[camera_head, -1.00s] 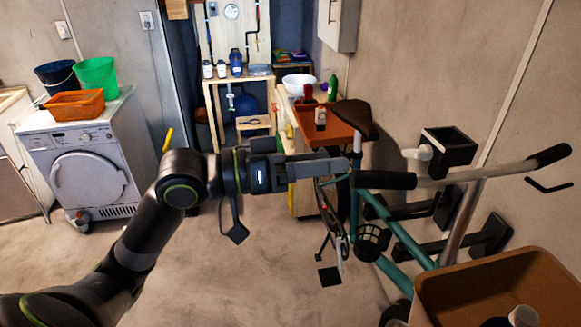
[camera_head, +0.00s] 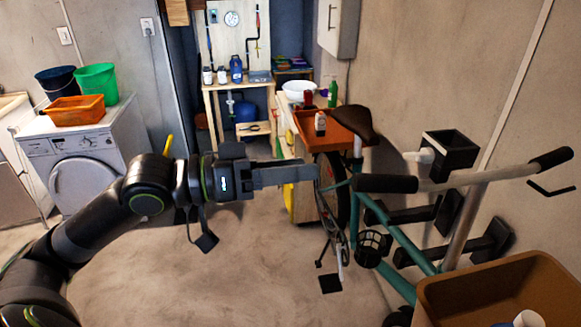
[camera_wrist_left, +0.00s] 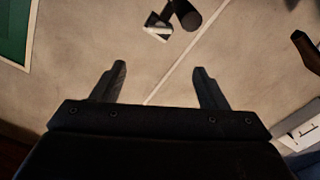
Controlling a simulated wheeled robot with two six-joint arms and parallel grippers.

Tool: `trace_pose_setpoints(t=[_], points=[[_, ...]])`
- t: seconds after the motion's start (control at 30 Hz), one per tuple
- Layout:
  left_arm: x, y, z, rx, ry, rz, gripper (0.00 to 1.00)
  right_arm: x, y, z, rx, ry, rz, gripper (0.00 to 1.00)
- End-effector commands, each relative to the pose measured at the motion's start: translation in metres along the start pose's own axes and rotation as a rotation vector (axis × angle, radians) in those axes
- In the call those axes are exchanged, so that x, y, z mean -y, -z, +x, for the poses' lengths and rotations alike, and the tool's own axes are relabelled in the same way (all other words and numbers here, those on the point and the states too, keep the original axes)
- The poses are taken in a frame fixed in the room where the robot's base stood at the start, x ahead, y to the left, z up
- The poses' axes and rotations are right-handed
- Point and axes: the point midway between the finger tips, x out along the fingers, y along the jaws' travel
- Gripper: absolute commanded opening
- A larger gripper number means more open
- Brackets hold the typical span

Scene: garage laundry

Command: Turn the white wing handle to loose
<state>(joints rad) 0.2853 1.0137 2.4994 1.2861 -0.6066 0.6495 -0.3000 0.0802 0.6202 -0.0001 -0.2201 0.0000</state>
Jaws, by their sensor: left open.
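The white wing handle (camera_head: 424,155) sticks out to the left of a black box-shaped wall mount (camera_head: 449,148), above the bicycle's handlebar. My left gripper (camera_head: 312,173) points right across the middle of the head view, well to the left of the handle and apart from it. In the left wrist view its two fingers (camera_wrist_left: 158,80) are spread with nothing between them. A small white piece beside a black part (camera_wrist_left: 157,33) shows beyond them; I cannot tell whether it is the handle. My right gripper is not in view.
A teal bicycle (camera_head: 400,235) stands by the right wall, with its black grip (camera_head: 385,184) below the handle. A brown box (camera_head: 500,285) is at front right. An orange tray (camera_head: 335,133) lies on the bench behind the gripper. Open floor (camera_head: 230,280) lies front left.

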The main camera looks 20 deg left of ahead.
Motion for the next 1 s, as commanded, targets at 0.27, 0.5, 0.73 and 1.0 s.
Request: trace_pose_setpoints(t=[0.27,0.5,0.73,1.0], points=[[0.000,0.000,0.000,0.000,0.000,0.003,0.40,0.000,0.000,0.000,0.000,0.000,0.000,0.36],[0.003,-0.004,0.003,0.001,-0.003,0.272,0.33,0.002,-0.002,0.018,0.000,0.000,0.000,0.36],[0.004,-0.006,0.006,0.001,-0.005,0.839,0.33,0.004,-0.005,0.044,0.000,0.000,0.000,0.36],[0.003,-0.005,0.008,0.000,-0.002,1.398,0.33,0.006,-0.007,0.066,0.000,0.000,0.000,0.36]])
